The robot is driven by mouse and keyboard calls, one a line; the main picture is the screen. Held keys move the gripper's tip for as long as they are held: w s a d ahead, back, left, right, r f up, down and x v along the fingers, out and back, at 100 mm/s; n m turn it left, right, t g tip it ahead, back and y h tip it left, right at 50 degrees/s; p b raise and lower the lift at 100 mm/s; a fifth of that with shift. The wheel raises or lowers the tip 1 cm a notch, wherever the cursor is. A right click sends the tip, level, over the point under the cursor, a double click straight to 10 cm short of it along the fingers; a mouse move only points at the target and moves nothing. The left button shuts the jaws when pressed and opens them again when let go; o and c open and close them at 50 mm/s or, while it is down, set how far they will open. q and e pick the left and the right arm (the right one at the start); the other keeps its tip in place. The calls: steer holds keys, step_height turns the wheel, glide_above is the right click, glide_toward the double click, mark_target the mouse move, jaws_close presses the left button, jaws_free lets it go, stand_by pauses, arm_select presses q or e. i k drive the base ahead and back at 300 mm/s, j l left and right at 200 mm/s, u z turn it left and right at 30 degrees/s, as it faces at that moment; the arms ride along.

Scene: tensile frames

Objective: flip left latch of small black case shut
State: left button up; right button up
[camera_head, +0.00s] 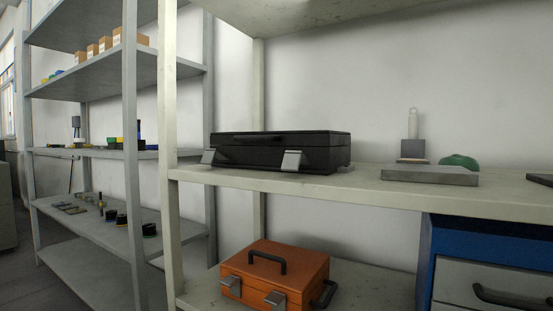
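The small black case (265,151) lies flat with its lid down on the middle shelf (345,184), near the shelf's left end. Its left latch (208,157) is a grey metal flap that sticks out at the front left corner. Its right latch (291,161) is a similar grey flap on the front right, also tilted outward. No gripper touches the case. Neither my left nor my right gripper is in view.
A shelf post (168,90) stands just left of the case. An upper shelf (290,14) overhangs it. A grey flat block (429,175) and a green object (458,161) sit to the right. An orange case (285,264) and a blue drawer cabinet (428,262) are below.

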mark_target(209, 154)
steer(key=i+j, duration=0.2)
steer(key=j, duration=0.2)
steer(key=i+j+u, duration=0.1)
steer(key=i+j, duration=0.35)
steer(key=j, duration=0.25)
